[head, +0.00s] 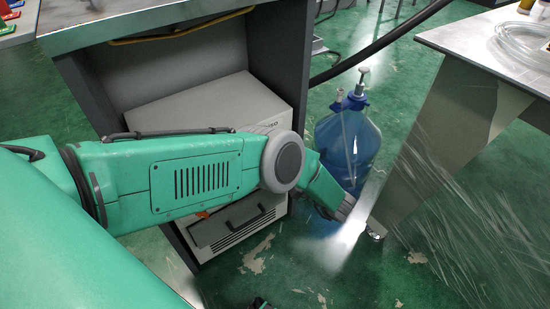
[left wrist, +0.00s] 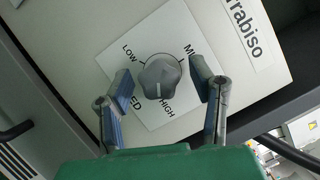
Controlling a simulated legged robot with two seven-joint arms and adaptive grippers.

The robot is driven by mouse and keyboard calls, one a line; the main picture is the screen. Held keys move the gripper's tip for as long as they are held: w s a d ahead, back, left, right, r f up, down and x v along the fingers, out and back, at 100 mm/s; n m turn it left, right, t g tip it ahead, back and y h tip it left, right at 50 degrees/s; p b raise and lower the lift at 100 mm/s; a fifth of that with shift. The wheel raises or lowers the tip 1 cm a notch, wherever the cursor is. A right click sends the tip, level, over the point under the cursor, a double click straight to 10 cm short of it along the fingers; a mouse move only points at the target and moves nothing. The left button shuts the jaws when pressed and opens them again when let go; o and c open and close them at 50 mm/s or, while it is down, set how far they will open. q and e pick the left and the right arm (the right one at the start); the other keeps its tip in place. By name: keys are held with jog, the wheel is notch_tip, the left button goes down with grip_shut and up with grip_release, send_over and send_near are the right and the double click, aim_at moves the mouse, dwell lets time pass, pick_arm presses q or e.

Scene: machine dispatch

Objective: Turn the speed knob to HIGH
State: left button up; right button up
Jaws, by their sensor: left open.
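The speed knob (left wrist: 160,77) is a grey round dial on a white label plate (left wrist: 140,45) in the left wrist view. LOW is at upper left, a partly hidden word starting with M at upper right, and HIGH below. A pale mark on the knob's lower side faces HIGH. My left gripper (left wrist: 163,96) is open, one finger on each side of the knob, with gaps showing between. The white machine (head: 225,103) stands under the bench in the head view; my left arm covers part of its front and the knob is hidden there. My right gripper is not seen.
The grey bench (head: 130,22) encloses the machine above and at its sides. A blue water bottle (head: 347,140) stands on the floor to the right. A metal table (head: 440,150) with clear coiled tubing (head: 520,45) is further right. Green floor shows between.

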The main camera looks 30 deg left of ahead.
pick_arm(q)
jog(key=o, duration=0.6)
jog(key=r, duration=0.7)
jog(key=shift+w+a+r, duration=0.2)
jog(key=shift+r, duration=0.1)
jog(key=shift+s+d+r, duration=0.1)
jog(key=shift+d+r, duration=0.05)
jog(key=shift+r, duration=0.45)
jog(key=shift+d+r, duration=0.1)
jog(key=shift+r, duration=0.45)
jog(key=c, duration=0.6)
jog(key=shift+d, duration=0.2)
jog(key=shift+a+f, duration=0.15)
jog(key=shift+a, duration=0.2)
jog(key=shift+d, duration=0.1)
